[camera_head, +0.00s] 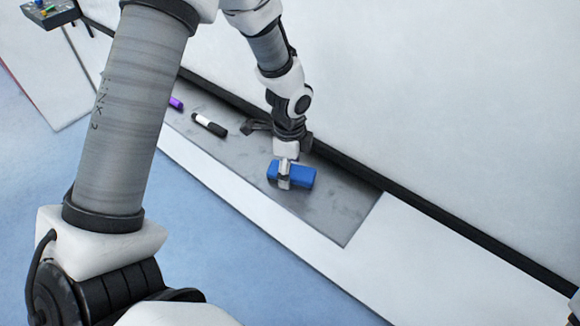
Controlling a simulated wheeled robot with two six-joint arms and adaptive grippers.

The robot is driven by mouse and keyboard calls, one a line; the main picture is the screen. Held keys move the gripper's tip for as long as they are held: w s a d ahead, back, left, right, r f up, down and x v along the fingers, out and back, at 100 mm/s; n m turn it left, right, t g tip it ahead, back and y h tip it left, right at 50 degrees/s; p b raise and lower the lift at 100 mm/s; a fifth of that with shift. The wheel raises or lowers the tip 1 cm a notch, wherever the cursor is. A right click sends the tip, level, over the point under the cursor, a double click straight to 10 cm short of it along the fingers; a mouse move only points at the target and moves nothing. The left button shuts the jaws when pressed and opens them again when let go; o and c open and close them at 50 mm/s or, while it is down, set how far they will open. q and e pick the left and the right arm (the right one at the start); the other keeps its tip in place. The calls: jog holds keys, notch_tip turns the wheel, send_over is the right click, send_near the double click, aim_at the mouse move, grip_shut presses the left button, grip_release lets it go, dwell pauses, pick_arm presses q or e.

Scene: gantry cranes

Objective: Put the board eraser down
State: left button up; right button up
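The board eraser (302,177) is a blue block over the right part of the grey tray strip (340,222). My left gripper (284,174) reaches down to it from above, with a pale finger across the eraser's left part. It appears shut on the eraser; the finger on the other side is hidden. I cannot tell whether the eraser touches the tray or is slightly above it. My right gripper is not in view.
A black-and-white marker (209,125) and a purple marker (176,103) lie on the tray to the left of the eraser. A dark rail (440,219) and white board (450,90) border the tray behind. The tray's right end is bare.

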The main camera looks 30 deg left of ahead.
aim_at(291, 171)
pick_arm(q)
jog(key=shift+w+d, duration=0.1)
jog(key=shift+w, duration=0.05)
jog(key=shift+w+r, duration=0.15)
jog(key=shift+r, duration=0.25)
notch_tip(291, 171, up, 11)
jog(key=b, duration=0.1)
jog(key=shift+s, duration=0.25)
